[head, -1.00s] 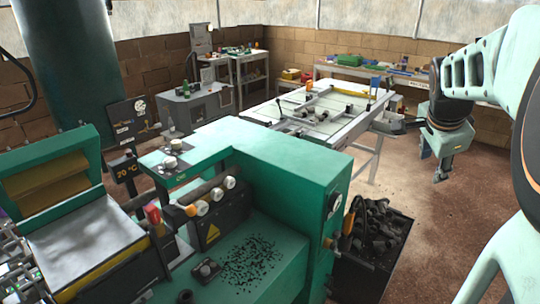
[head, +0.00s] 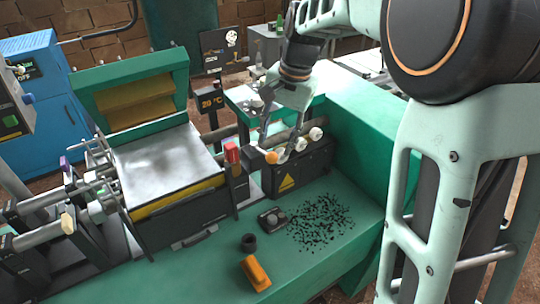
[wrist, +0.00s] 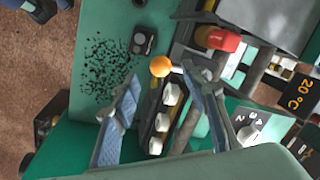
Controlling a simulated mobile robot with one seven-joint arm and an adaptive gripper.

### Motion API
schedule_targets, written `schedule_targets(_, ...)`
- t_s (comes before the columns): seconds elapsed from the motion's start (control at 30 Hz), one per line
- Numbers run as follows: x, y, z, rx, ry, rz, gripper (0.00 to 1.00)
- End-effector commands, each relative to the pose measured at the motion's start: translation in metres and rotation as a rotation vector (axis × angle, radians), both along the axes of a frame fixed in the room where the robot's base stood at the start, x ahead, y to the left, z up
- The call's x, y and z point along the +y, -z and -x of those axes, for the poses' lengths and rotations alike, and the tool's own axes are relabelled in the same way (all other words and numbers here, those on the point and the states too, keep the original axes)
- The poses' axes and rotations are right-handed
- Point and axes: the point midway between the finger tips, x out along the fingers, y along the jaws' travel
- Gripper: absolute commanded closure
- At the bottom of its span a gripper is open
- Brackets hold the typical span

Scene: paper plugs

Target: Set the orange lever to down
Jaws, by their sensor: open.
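The orange lever shows as a round orange knob (head: 271,157) at the left end of the black control box (head: 304,163) on the green machine. Its shaft is mostly hidden, so I cannot tell its exact setting. My gripper (head: 275,149) is open, pointing down over the box, with its fingertips close to the orange knob. In the wrist view, the orange knob (wrist: 160,66) shows between and slightly beyond the two spread blue-grey fingertips (wrist: 161,78). I cannot tell whether a finger touches it.
A red knob (head: 232,152) stands just left of the lever, and white knobs (head: 301,143) sit to its right. A small dark box (head: 272,218), black scraps and an orange block (head: 256,273) lie on the green bench. A silver-topped press (head: 165,165) stands left.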

Motion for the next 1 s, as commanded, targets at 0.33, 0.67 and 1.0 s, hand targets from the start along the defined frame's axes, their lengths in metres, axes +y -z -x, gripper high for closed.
schedule_targets(0.33,0.01,0.058,-0.004,0.002,0.003,0.0,0.59)
schedule_targets(0.67,0.012,0.07,-0.006,-0.001,0.002,0.001,0.59)
schedule_targets(1.0,0.012,0.07,-0.006,-0.001,0.003,0.001,0.83)
